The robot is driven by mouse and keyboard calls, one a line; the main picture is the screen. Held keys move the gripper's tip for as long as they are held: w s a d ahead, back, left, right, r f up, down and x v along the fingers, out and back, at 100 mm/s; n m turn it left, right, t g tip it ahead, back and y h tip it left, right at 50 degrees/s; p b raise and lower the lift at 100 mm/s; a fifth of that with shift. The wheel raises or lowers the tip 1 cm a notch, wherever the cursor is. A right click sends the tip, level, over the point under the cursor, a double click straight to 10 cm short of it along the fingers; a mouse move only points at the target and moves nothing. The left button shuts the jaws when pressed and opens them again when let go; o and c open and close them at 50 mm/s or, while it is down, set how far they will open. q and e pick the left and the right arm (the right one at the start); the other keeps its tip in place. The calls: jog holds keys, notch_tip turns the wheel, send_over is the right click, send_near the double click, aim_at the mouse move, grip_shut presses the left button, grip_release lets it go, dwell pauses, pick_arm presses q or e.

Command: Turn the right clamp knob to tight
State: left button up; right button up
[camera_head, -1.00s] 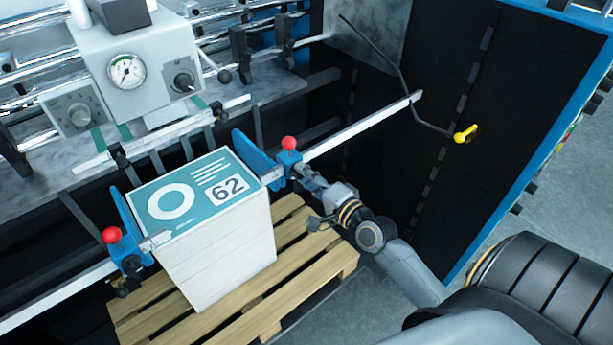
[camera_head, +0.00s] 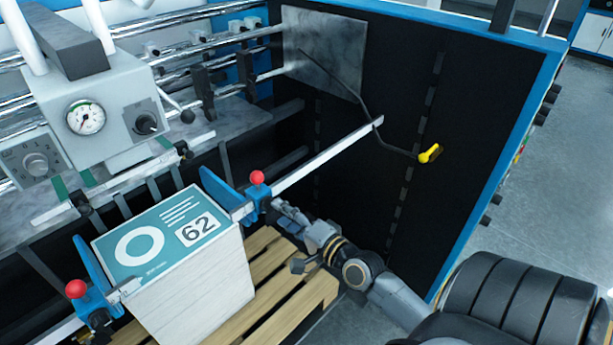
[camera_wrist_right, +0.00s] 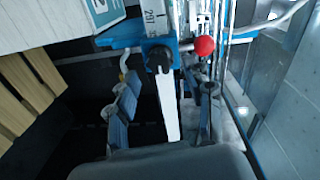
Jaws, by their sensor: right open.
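The right clamp (camera_head: 250,197) is blue with a red ball (camera_head: 257,177) on top and sits on a pale rail at the right of the paper stack (camera_head: 200,290). My right gripper (camera_head: 280,208) is close in front of this clamp and hides its front in the head view. In the right wrist view, a black knob (camera_wrist_right: 158,59) on the clamp lies between and just beyond the open fingers of my gripper (camera_wrist_right: 168,84). Contact with the knob cannot be made out. The red ball (camera_wrist_right: 204,46) is beyond the right finger. My left gripper is not in view.
The left clamp (camera_head: 95,305) has a red ball and a dark knob. A wooden pallet (camera_head: 309,292) lies under the stack. A dark side panel (camera_head: 350,190) with a bent rod and yellow handle (camera_head: 430,153) stands to the right. A gauge box (camera_head: 100,110) is at upper left.

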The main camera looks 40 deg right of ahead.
jog(key=s, duration=0.9)
jog(key=shift+d+r, duration=0.3)
jog(key=shift+d, duration=0.1)
